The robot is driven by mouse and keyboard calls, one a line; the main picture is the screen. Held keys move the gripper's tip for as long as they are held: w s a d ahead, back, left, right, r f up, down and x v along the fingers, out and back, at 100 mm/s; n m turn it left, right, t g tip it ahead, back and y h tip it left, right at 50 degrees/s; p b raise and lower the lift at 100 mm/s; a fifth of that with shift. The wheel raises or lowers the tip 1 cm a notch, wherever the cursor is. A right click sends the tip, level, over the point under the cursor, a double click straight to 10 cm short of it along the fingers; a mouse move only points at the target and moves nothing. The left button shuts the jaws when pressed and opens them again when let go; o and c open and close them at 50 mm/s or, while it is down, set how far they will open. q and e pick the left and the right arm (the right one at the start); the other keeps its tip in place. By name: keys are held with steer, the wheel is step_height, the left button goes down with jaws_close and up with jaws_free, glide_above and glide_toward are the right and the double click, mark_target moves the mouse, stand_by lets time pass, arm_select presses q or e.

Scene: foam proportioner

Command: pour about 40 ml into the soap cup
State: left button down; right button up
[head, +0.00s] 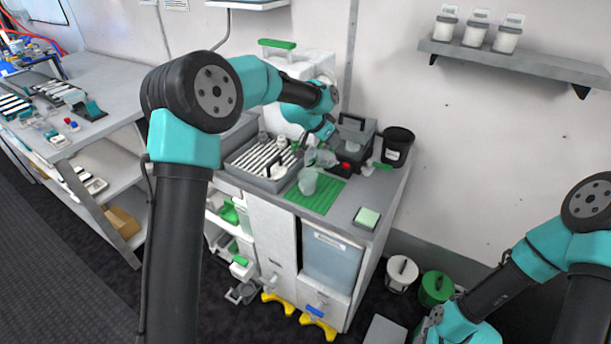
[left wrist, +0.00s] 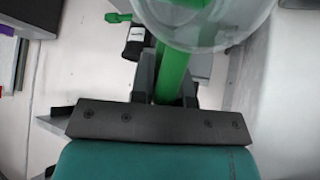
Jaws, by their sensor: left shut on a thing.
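My left gripper (head: 308,146) is shut on the green handle (left wrist: 174,75) of a clear jug, held above the green ribbed mat. In the left wrist view the jug's clear round body (left wrist: 225,38) is at the top, with green showing through it. In the head view the jug (head: 325,158) looks tilted; I cannot make out liquid in it. A clear cup (head: 307,182), likely the soap cup, stands on the green mat (head: 326,196) just below the jug. I cannot tell its fill level. My right gripper (head: 432,324) is low at the bottom right, its fingers too unclear to read.
A grey tray with white ribs (head: 262,183) lies left of the mat. A green sponge (head: 367,217) lies at the right front edge. Several white jars sit on the wall shelf (head: 520,62).

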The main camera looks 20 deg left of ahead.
arm_select(q)
steer(key=shift+s, duration=0.1)
steer(key=shift+s+a+r, duration=0.1)
steer(key=shift+a, duration=0.05)
steer(key=shift+w+d+t+h, duration=0.25)
steer(key=shift+d+t+h, duration=0.05)
steer(key=shift+d, duration=0.1)
steer(key=shift+d, duration=0.1)
steer(key=shift+w+r+p, duration=0.1)
steer(key=shift+w+p, duration=0.05)
steer(key=shift+p, duration=0.15)
steer(key=shift+d+r, duration=0.1)
steer(key=shift+d, duration=0.05)
steer(key=shift+a+r+t+h+p, duration=0.25)
steer(key=shift+t+p, duration=0.25)
steer(key=shift+p, duration=0.35)
